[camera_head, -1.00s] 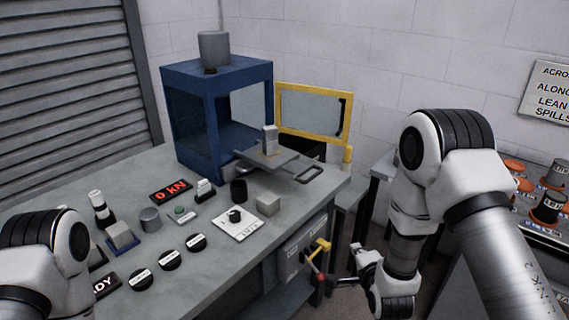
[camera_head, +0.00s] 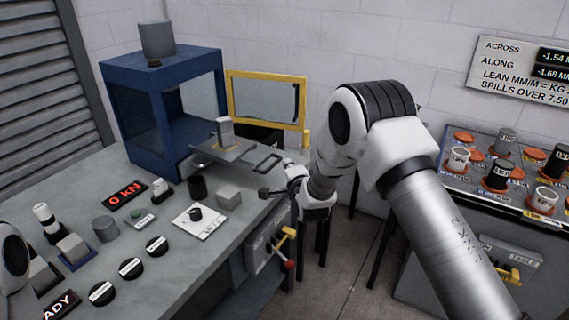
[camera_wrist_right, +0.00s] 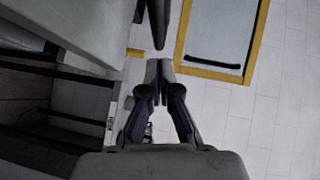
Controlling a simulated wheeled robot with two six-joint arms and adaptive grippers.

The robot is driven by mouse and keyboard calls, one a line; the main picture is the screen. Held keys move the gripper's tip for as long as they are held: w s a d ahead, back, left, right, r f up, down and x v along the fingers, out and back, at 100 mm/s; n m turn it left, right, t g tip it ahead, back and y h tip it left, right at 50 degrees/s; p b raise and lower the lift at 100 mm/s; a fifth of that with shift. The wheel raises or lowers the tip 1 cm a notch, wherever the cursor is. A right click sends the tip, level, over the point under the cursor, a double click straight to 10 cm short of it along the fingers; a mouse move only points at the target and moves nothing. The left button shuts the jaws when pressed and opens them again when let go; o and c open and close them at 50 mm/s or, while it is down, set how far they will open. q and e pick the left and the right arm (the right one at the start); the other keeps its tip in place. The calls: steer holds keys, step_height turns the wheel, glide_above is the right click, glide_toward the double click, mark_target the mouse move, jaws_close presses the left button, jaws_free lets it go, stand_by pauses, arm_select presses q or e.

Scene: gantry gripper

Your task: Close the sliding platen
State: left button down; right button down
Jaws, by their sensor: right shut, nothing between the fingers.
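The sliding platen (camera_head: 232,153) is a flat grey plate sticking out to the right of the blue press frame (camera_head: 150,126). A grey block (camera_head: 225,131) stands upright on it. Its loop handle (camera_head: 268,163) points right. My right gripper (camera_head: 265,192) is shut and empty at the table's right edge, in front of and below the handle in the picture. In the right wrist view, its closed fingertips (camera_wrist_right: 158,68) are just short of a dark bar, probably the handle (camera_wrist_right: 158,22). My left gripper is out of view.
The yellow-framed guard door (camera_head: 231,98) stands open behind the platen. A grey block (camera_head: 228,197), a dial plate (camera_head: 203,219) and a black cup (camera_head: 197,187) stand on the table in front. A side table (camera_head: 470,197) with labelled weights is at right.

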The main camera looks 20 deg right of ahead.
steer(key=shift+w+a+f, duration=0.15)
steer(key=shift+w+a, duration=0.25)
steer(key=shift+w, duration=0.15)
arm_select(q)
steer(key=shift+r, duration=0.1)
